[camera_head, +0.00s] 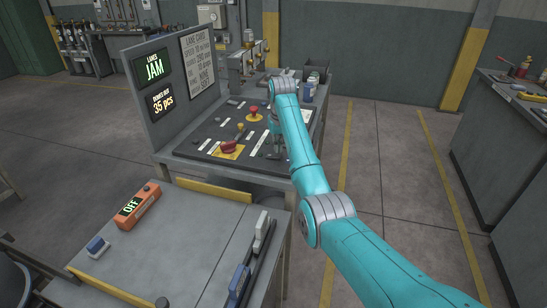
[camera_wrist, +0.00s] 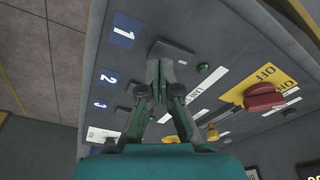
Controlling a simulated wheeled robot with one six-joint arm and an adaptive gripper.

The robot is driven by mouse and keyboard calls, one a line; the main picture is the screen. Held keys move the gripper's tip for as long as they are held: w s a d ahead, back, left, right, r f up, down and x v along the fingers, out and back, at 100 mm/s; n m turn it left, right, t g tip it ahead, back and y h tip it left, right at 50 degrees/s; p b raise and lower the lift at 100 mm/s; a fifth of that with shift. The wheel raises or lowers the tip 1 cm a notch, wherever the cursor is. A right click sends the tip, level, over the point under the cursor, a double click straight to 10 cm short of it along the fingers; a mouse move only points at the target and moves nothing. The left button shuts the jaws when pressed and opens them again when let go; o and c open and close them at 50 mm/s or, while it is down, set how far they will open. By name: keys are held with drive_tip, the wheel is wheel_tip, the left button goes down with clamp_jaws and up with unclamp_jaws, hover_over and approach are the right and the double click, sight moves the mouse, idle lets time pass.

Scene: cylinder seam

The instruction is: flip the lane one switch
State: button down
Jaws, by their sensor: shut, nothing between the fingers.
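In the wrist view my gripper (camera_wrist: 166,72) is shut and empty, its fingertips close to the control panel (camera_wrist: 225,30). A dark raised piece (camera_wrist: 172,47) shows just beyond the fingertips, level with the blue label 1 (camera_wrist: 122,30). It may be the lane one switch; the fingers partly cover it, and I cannot tell its position or whether they touch. Blue labels 2 (camera_wrist: 108,76) and 3 (camera_wrist: 100,104) follow along the same edge. In the head view my gripper (camera_head: 275,142) is over the right part of the panel (camera_head: 205,135), partly hidden by my arm.
A red handle (camera_wrist: 264,98) on a yellow plate and a yellow knob (camera_wrist: 212,133) stand beside my gripper. A red button (camera_head: 254,110) is farther back on the panel. The upright display board (camera_head: 180,80) reads "JAM". Open floor (camera_head: 390,170) lies to the right.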

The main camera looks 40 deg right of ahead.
sight(278, 156)
drive_tip(key=shift+f, duration=1.15)
idle(0.6)
drive_tip(key=shift+r, duration=3.55)
